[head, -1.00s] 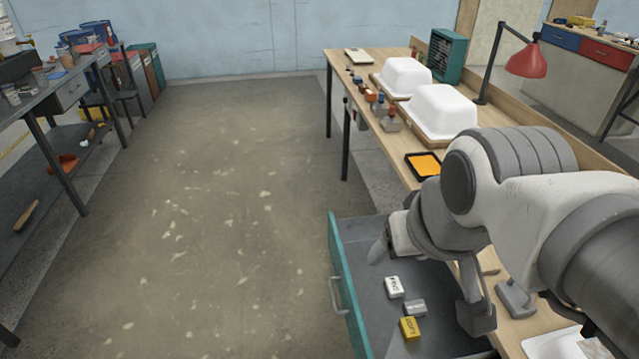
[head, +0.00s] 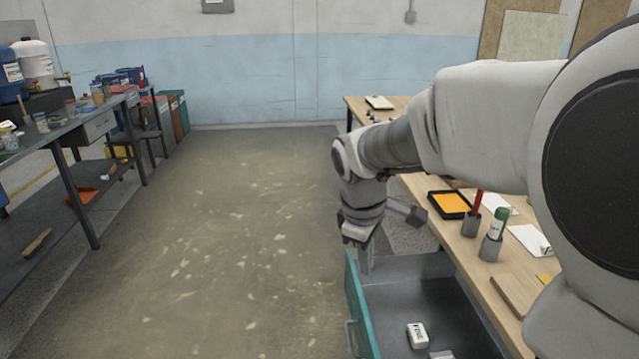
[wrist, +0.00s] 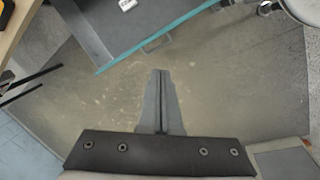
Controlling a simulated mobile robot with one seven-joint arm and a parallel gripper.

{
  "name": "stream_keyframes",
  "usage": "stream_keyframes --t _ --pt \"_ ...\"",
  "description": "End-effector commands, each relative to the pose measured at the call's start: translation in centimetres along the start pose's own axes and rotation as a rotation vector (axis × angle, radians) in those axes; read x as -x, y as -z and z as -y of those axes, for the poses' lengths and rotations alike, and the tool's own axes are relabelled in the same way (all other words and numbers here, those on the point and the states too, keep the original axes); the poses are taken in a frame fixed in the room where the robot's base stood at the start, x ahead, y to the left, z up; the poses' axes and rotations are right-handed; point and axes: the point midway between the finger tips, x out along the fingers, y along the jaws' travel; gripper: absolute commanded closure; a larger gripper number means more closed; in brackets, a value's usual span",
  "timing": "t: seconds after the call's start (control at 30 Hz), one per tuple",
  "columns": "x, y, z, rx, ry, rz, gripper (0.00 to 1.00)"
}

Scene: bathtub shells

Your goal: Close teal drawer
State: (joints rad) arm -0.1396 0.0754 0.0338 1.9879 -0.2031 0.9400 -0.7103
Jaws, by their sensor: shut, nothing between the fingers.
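The teal drawer (head: 360,308) stands pulled out from the wooden workbench on the right in the head view. Its teal front faces left and carries a metal handle (head: 350,338). In the wrist view the teal front edge (wrist: 165,38) and the handle (wrist: 156,44) also show. Inside the dark grey drawer lies a white labelled block (head: 417,335), with another block partly cut off at the frame's bottom. My gripper (head: 364,268) is shut and empty, pointing down near the far end of the drawer front. In the wrist view my gripper (wrist: 159,73) points toward the drawer front, apart from it.
The workbench top (head: 420,186) holds an orange-and-black tray (head: 450,204) and cups with a red and a green item (head: 492,245). Open concrete floor (head: 220,240) lies left of the drawer. A grey shelf table (head: 75,128) stands at the far left.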

Motion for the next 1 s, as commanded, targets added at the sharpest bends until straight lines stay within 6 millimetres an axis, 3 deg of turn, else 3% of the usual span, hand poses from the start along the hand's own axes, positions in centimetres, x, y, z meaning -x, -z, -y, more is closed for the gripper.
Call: stream_keyframes --t 0.03,0.5,0.73,0.87,1.0 --pt "-2.4 1.0 -0.1 0.057 0.013 0.018 1.0" --pt "-17.2 7.8 -0.7 0.55 0.105 0.132 1.0" --pt "-20.1 9.0 -0.5 0.647 0.126 0.149 1.0" --pt "-21.1 8.9 -0.4 0.653 0.129 0.152 1.0" --pt "-23.4 8.4 -0.1 0.651 0.13 0.153 1.0"
